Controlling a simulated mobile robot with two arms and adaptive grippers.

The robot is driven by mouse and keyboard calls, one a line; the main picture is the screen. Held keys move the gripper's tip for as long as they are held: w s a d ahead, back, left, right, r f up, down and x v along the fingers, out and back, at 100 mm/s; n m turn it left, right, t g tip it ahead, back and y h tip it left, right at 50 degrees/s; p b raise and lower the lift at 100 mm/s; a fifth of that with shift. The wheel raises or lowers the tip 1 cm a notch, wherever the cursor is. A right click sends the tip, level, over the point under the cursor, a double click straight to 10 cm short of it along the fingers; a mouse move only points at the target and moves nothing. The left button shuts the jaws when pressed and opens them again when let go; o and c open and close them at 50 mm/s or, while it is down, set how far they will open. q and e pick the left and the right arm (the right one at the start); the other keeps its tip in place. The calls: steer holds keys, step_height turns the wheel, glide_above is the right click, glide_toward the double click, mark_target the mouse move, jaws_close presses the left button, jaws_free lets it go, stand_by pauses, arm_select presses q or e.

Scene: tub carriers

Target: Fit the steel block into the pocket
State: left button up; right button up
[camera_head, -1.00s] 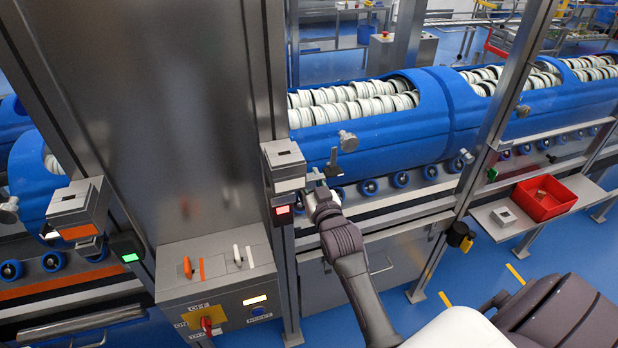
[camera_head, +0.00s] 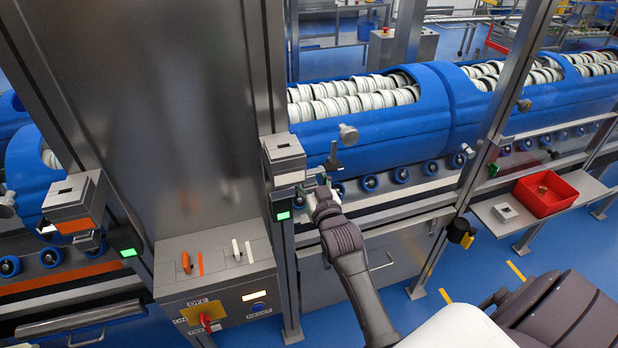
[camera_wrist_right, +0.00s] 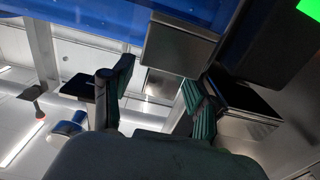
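A steel housing (camera_head: 284,147) with a dark opening in its top is fixed to the post in the middle of the head view. A lit green lamp (camera_head: 283,216) sits below it. My right gripper (camera_head: 317,183) is just right of and below this housing. In the right wrist view the gripper (camera_wrist_right: 155,98) has its fingers spread, with a clear gap and nothing held between them. The steel housing (camera_wrist_right: 178,47) shows beyond the fingertips there. I cannot pick out the steel block separately from the housing. My left gripper is out of view.
A second housing (camera_head: 74,196) stands at left with a green lamp (camera_head: 126,251). A control box (camera_head: 215,275) with levers is below the steel column. At right a shelf holds a red bin (camera_head: 546,207) and a small grey square piece (camera_head: 505,212). Blue tubs line the back.

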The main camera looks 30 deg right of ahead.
steer(key=shift+f, duration=0.1)
steer(key=shift+s+a, duration=0.1)
steer(key=shift+s, duration=0.1)
steer(key=v, duration=1.1)
steer(key=shift+s, duration=0.3)
steer(key=s+a+f+n+g+y+b, duration=0.1)
steer(key=a+f+g+y, duration=0.15)
steer(key=f, duration=0.85)
steer(key=s+a+f+n+g+y+b, duration=0.1)
steer(key=a+f+g, duration=0.15)
steer(key=f, duration=0.85)
steer(key=s+a+f+n+g+y, duration=0.15)
steer(key=s+f, duration=0.25)
steer(key=f, duration=0.4)
steer(key=s+a+f+m+g, duration=0.1)
steer(key=s+a+f+g, duration=0.2)
steer(key=f, duration=0.6)
steer(key=s+f+n+g, duration=0.1)
steer(key=s+f+g, duration=0.1)
steer(key=s+f, duration=0.4)
steer(key=s+d+f+g+b, duration=0.1)
steer(key=s+f, duration=0.5)
steer(key=s, duration=0.8)
steer(key=s+d+f+n+g+b, duration=0.1)
steer(key=s+f+g, duration=0.3)
steer(key=s, duration=0.6)
step_height(320, 180, down, 3)
steer(key=shift+s+r+n+h, duration=0.1)
steer(key=shift+s+n+h, duration=0.1)
steer(key=shift+n+h, duration=0.15)
